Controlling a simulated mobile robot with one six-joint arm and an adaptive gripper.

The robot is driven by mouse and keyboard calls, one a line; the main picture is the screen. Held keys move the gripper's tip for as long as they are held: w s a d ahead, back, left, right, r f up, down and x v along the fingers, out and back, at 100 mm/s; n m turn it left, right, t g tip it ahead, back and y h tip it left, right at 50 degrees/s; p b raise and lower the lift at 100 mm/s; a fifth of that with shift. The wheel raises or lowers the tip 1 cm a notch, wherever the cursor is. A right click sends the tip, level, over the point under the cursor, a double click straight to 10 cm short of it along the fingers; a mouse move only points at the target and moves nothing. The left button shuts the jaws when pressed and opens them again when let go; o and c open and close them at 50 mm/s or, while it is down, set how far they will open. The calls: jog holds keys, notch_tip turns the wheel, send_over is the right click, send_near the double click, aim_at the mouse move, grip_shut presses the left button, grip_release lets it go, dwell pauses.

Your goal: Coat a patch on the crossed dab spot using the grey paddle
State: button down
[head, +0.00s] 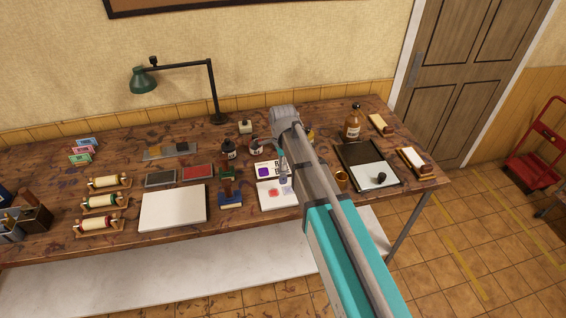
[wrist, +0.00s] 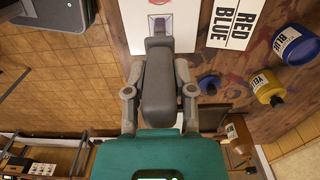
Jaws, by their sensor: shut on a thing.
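My gripper (wrist: 159,45) points down over the bench and is shut on a thin grey tool, which I take for the grey paddle (wrist: 160,23). Most of the paddle is hidden by the fingers in the wrist view. In the head view the paddle (head: 283,177) hangs over a white sheet (head: 270,203). The sheet carries a red patch (head: 273,192) and a faint purplish mark near the paddle. The sheet also shows in the wrist view (wrist: 137,30).
A card with a purple square (head: 264,171) lies behind the sheet. Stamps (head: 230,197), ink pads (head: 197,172) and a blank white block (head: 173,207) stand left. A black tray (head: 372,157) and brown bottle (head: 353,125) are right. Blue (wrist: 295,45) and yellow (wrist: 267,86) jars stand close.

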jog(key=shift+r+p, duration=0.5)
jog(key=shift+r, duration=0.3)
jog(key=shift+r+p, duration=1.5)
jog(key=shift+d+f, duration=0.1)
jog(key=shift+f, duration=0.05)
